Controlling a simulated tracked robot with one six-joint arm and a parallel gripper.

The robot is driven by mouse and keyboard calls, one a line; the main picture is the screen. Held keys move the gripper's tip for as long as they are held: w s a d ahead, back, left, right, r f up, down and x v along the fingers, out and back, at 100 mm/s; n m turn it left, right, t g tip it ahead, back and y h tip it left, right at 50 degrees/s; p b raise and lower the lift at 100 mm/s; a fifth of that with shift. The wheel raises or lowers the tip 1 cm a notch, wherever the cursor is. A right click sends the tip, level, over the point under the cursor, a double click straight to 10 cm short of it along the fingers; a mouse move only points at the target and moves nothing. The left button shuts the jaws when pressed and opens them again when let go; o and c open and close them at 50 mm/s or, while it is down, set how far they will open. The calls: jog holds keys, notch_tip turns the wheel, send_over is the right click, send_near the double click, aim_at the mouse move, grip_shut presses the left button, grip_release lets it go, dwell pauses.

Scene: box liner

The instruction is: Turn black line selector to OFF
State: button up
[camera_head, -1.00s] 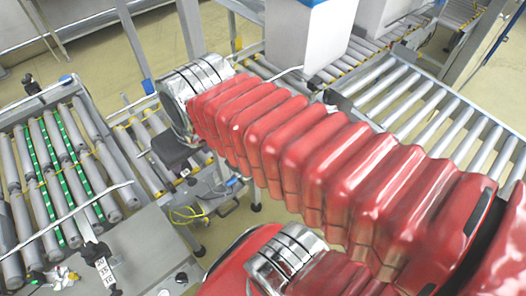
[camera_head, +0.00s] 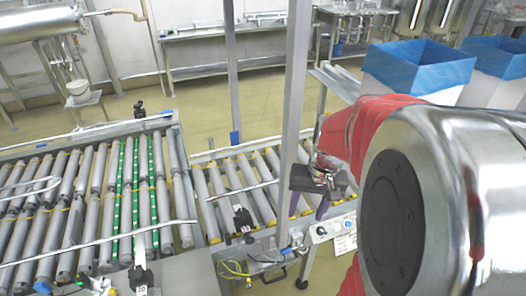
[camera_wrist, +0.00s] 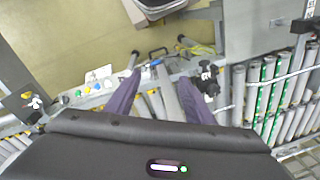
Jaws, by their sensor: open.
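My gripper (camera_head: 309,206) has two dark purple fingers hanging apart and empty. In the wrist view my gripper (camera_wrist: 160,78) also shows its fingers spread, with a metal rail and conveyor rollers between and behind them. A small dark round knob (camera_head: 322,230), possibly the black line selector, sits on a grey control panel just below and right of the fingers. A white label (camera_head: 345,243) is beside it. In the wrist view a panel with a white label (camera_wrist: 98,74) and small coloured buttons (camera_wrist: 96,86) lies left of the fingers. The selector's setting is too small to read.
A vertical metal post (camera_head: 295,110) stands close behind the gripper. Roller conveyors (camera_head: 100,200) fill the left. Blue-lined white boxes (camera_head: 418,66) stand behind my arm at the right. Yellow cables (camera_head: 236,267) hang below the narrow conveyor. Open floor lies behind.

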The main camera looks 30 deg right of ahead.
aim_at(324, 230)
jog(key=w+d+f+m+t+y, duration=0.2)
jog(key=w+d+f+y, duration=0.1)
jog(key=d+f, duration=1.7)
jog(key=d, duration=0.3)
jog(key=shift+d+t, duration=0.2)
jog(key=shift+t, duration=0.1)
jog(key=x, duration=1.3)
jog(key=shift+a+f, duration=0.25)
jog(key=shift+a, duration=0.05)
